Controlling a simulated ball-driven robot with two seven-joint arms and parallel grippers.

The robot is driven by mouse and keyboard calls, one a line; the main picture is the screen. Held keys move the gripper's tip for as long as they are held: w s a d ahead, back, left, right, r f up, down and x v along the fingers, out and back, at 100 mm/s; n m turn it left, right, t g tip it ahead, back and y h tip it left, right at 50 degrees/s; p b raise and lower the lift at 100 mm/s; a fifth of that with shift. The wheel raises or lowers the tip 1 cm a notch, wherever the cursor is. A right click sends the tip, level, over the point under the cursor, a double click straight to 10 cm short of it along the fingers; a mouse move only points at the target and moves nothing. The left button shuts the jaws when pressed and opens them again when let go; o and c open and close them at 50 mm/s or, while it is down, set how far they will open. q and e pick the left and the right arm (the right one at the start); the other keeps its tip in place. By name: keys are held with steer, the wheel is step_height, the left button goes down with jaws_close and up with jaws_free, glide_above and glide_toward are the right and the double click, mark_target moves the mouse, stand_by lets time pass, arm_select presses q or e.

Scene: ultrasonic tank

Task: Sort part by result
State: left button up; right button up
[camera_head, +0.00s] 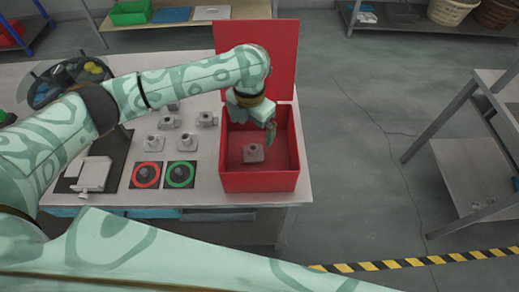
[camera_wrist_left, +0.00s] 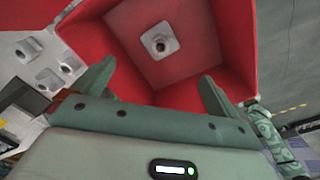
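A grey metal part (camera_head: 253,153) with a square base and a round boss lies on the floor of the open red box (camera_head: 258,182). The part (camera_wrist_left: 158,43) also shows in the left wrist view, inside the red walls. My left gripper (camera_head: 262,122) is over the box, above the part and apart from it. In the left wrist view its two fingers (camera_wrist_left: 155,87) are spread wide with nothing between them. Several similar grey parts (camera_head: 154,143) stand on the table left of the box. My right gripper is not in view.
The box's red lid stands open at its back. A red-ringed button (camera_head: 146,175) and a green-ringed button (camera_head: 180,175) sit left of the box. A white device (camera_head: 95,174) lies on a black mat. A metal shelf rack (camera_head: 455,160) stands right, beyond clear floor.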

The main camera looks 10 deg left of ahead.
arm_select(q)
step_height(320, 180, up, 16)
steer(key=p, duration=0.3)
steer(key=shift+r+p, duration=0.15)
steer(key=shift+p, duration=0.25)
